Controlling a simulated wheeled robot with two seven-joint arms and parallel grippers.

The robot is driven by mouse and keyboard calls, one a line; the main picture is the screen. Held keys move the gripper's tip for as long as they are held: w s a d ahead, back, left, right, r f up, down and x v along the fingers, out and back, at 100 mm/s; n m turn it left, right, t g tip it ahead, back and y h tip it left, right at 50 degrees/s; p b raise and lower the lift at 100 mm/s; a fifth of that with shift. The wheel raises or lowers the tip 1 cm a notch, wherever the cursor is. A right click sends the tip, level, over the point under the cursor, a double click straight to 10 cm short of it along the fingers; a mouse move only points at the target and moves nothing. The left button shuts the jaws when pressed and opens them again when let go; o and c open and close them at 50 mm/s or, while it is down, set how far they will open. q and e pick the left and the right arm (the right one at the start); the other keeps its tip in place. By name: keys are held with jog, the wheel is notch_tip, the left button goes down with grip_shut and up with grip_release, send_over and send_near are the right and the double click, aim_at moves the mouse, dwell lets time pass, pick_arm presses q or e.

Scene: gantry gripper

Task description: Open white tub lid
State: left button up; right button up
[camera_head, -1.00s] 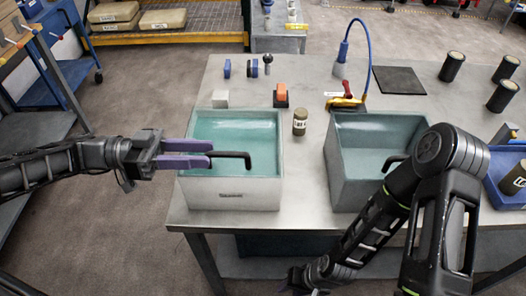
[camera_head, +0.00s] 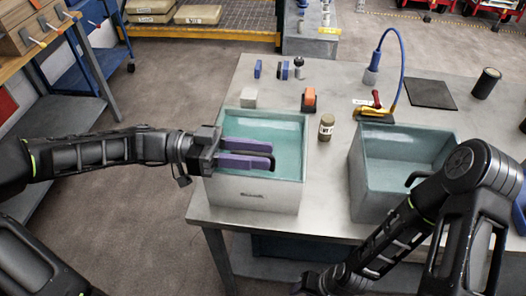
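The white tub (camera_head: 254,194) stands at the left front of the grey table, with a teal interior in view. Whether a clear lid covers it is hard to tell. Its black handle (camera_head: 272,163) is mostly hidden by my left gripper (camera_head: 271,156). The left gripper's purple fingers reach in from the left over the tub, one above the other in the picture, with a gap between them. The handle shows at their tips; contact cannot be told. My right gripper (camera_head: 306,282) is low at the bottom edge, in front of the table, its fingers mostly hidden.
A second, grey tub (camera_head: 370,188) with a black handle (camera_head: 414,178) stands to the right, partly behind my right arm. A jar (camera_head: 326,127), white block (camera_head: 249,98) and orange-black item (camera_head: 309,99) stand behind the tubs. A black mat (camera_head: 430,93) lies farther back.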

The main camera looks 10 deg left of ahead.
pick_arm(q)
jog(key=shift+d, duration=0.7)
grip_shut()
dwell(1.0)
